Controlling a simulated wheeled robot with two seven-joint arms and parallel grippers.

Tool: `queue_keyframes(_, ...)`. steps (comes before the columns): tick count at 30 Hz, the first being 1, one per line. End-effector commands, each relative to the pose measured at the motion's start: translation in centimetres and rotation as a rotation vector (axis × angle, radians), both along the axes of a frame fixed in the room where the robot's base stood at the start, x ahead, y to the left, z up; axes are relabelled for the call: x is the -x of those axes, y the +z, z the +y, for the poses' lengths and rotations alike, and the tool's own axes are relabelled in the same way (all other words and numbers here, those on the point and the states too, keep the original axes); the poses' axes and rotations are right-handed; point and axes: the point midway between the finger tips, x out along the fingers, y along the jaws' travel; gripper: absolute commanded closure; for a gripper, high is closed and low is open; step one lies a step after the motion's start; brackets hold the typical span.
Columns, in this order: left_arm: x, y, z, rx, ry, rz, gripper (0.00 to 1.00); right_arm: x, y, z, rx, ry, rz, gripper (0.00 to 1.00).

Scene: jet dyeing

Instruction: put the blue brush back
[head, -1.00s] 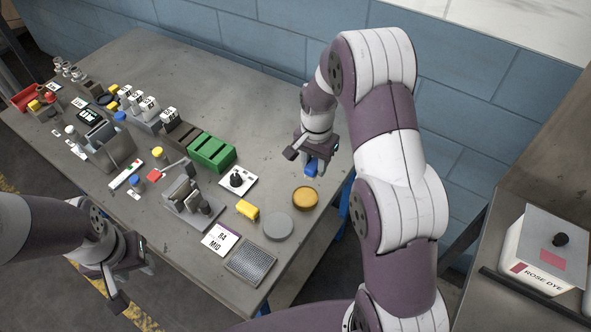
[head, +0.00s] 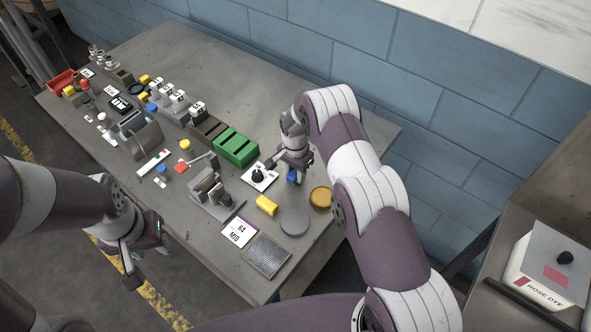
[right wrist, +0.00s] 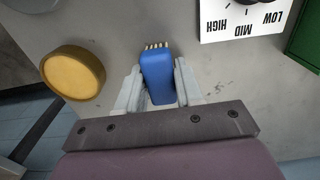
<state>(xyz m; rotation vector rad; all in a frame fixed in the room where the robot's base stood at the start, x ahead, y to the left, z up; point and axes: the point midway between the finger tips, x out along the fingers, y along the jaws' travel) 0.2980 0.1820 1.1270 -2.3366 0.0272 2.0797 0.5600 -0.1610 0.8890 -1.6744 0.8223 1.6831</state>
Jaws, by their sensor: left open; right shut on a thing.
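The blue brush (right wrist: 157,76) is held between the fingers of my right gripper (right wrist: 158,88), its pale bristle tips pointing away from the wrist. In the head view the blue brush (head: 292,177) shows under my right gripper (head: 288,172), between the black-knobbed dial plate and the round amber disc. Whether the brush touches the table is unclear. My left gripper (head: 146,262) is open and empty, out past the table's front edge. I cannot tell which spot the brush belongs to.
Near the brush are the dial plate (head: 258,177), amber disc (head: 320,197), grey disc (head: 294,222), yellow block (head: 266,205) and green box (head: 236,147). A mesh pad (head: 266,257) lies at the front corner. The table (head: 225,75) is clear towards the back wall.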

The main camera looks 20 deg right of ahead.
Motion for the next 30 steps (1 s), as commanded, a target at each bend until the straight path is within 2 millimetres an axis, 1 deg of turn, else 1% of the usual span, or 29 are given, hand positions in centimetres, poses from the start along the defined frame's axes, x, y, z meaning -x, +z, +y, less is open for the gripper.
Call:
queue_keyframes(6, 0.0, -0.6, 0.0, 0.000, 0.000, 0.000, 0.57, 0.0, -0.5, 0.0, 0.000, 0.000, 0.000, 0.93)
queue_keyframes(7, 0.0, -0.5, 0.0, 0.000, 0.000, 0.000, 0.57, 0.0, -0.4, 0.0, 0.000, 0.000, 0.000, 0.58)
queue_keyframes(9, 0.0, -0.4, 0.0, 0.000, 0.000, 0.000, 0.57, 0.0, -0.3, 0.0, 0.001, 0.000, 0.001, 0.39)
queue_keyframes(17, 0.0, -0.3, 0.0, 0.000, 0.000, 0.000, 0.57, 0.0, -0.3, 0.0, 0.001, 0.000, 0.001, 0.39)
queue_keyframes(20, 0.0, 0.2, 0.0, 0.000, 0.000, 0.000, 0.57, 0.0, 0.4, 0.0, 0.000, 0.000, 0.000, 0.39)
queue_keyframes(21, 0.0, -0.4, 0.0, 0.000, 0.000, -0.001, 0.57, -0.1, 0.5, 0.0, 0.000, 0.000, -0.001, 0.39)
queue_keyframes(23, 0.0, -0.9, 0.0, 0.000, 0.000, 0.000, 0.57, -0.1, 1.5, 0.0, 0.000, 0.000, -0.002, 0.39)
queue_keyframes(26, 0.0, -1.9, 0.0, 0.000, 0.000, 0.000, 0.57, -0.1, 4.0, 0.0, 0.000, 0.000, -0.005, 0.39)
queue_keyframes(30, 0.0, -3.0, 0.0, 0.000, 0.000, 0.000, 0.57, -0.1, 7.7, 0.0, 0.000, 0.000, -0.004, 0.39)
